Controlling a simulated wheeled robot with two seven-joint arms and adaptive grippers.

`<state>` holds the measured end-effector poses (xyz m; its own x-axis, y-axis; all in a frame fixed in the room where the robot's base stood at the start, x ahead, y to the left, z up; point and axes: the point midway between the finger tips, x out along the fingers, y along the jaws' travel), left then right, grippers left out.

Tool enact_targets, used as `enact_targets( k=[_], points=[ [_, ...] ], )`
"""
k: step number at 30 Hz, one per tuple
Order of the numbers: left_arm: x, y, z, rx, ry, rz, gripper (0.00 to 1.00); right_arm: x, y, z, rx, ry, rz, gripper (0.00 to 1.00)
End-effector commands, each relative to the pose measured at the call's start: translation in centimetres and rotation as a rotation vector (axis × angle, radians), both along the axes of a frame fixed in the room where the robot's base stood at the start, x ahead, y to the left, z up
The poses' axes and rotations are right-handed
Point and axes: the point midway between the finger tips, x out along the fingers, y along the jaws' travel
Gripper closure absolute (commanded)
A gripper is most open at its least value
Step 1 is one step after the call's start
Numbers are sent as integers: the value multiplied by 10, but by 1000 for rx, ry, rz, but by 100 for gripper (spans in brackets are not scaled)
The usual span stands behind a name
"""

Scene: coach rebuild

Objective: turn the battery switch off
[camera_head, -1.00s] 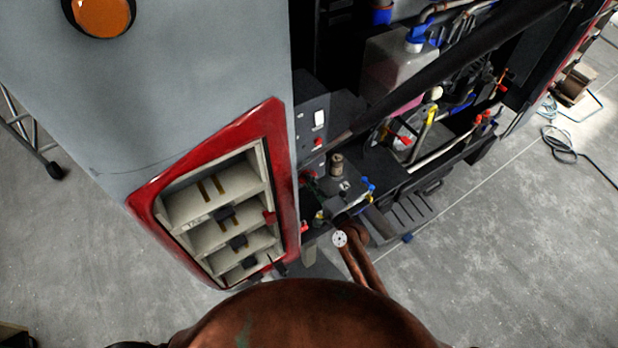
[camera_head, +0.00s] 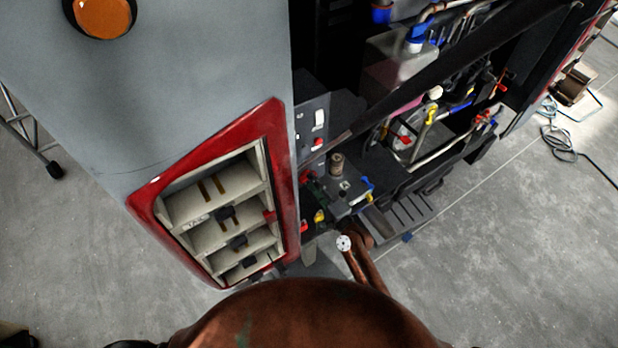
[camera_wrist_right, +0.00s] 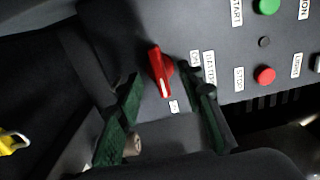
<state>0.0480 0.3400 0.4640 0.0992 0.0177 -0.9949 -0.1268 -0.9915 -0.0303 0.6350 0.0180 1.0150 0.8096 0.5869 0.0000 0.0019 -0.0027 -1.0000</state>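The battery switch is a red rotary handle (camera_wrist_right: 158,68) on a dark grey panel in the right wrist view. The pale mark at its lower end points towards a small label (camera_wrist_right: 173,107) too small to read surely. My right gripper (camera_wrist_right: 168,88) is open, with one green-padded finger to the left of the handle and the other to its right. Both fingers appear apart from the handle. In the head view my right gripper (camera_head: 318,192) is small and dark at the panel's lower part, below the red handle (camera_head: 306,172). My left gripper is not in view.
Green (camera_wrist_right: 266,6) and red (camera_wrist_right: 264,75) push buttons sit right of the handle. In the head view, a red-framed shelf compartment (camera_head: 282,190) lies left of the panel. The engine bay with pipes (camera_head: 440,150) is to the right. The grey floor (camera_head: 500,260) at lower right is clear.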

Motion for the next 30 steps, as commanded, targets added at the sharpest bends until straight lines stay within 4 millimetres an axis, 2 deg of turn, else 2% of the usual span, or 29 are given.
enact_targets(
  k=[21, 30],
  points=[
    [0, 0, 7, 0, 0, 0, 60, -55, -39, 0, -1, 1, 1, 65],
    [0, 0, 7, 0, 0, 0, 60, -58, -41, 0, 0, 0, 1, 65]
  ],
)
